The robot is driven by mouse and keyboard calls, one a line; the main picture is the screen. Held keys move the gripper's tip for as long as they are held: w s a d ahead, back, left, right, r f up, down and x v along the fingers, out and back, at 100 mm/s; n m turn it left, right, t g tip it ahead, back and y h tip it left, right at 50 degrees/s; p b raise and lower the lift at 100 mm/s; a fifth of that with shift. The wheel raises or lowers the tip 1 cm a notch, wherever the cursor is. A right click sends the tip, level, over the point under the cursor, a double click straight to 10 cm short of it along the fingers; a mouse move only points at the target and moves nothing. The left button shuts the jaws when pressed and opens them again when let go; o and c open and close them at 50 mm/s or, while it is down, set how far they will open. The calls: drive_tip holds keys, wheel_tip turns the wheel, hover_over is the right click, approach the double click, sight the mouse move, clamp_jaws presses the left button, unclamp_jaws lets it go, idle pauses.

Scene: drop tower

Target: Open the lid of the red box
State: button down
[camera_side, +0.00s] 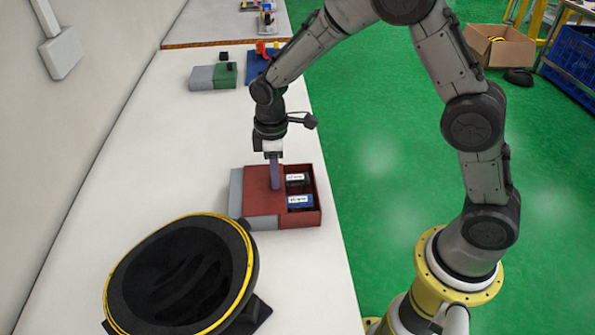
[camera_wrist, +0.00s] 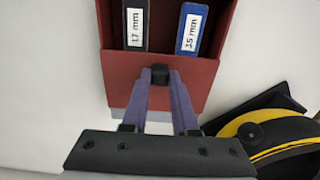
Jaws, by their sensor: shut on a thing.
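The red box (camera_side: 300,221) sits on the white table, with its right part open. Its flat red lid (camera_side: 262,182) covers the left part, and also shows in the wrist view (camera_wrist: 195,72). Inside the open part lie a black block labelled 17 mm (camera_wrist: 136,30) and a blue block labelled 15 mm (camera_wrist: 190,28). My gripper (camera_side: 275,186) points straight down over the lid. The fingers hide part of the lid.
A grey part (camera_side: 236,194) shows along the box's left side. A round black-and-yellow device (camera_side: 180,270) stands close in front. A grey-and-green box (camera_side: 212,77) and a blue item (camera_side: 262,66) are farther back. The table left of the box is clear.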

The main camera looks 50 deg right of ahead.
sight(267, 187)
drive_tip(key=shift+w+a+r, duration=0.1)
drive_tip(key=shift+w+a, duration=0.7)
drive_tip(key=c, duration=0.7)
unclamp_jaws()
wheel_tip(267, 187, up, 14)
drive_tip(key=shift+f, duration=0.1)
drive_tip(key=shift+d, duration=0.1)
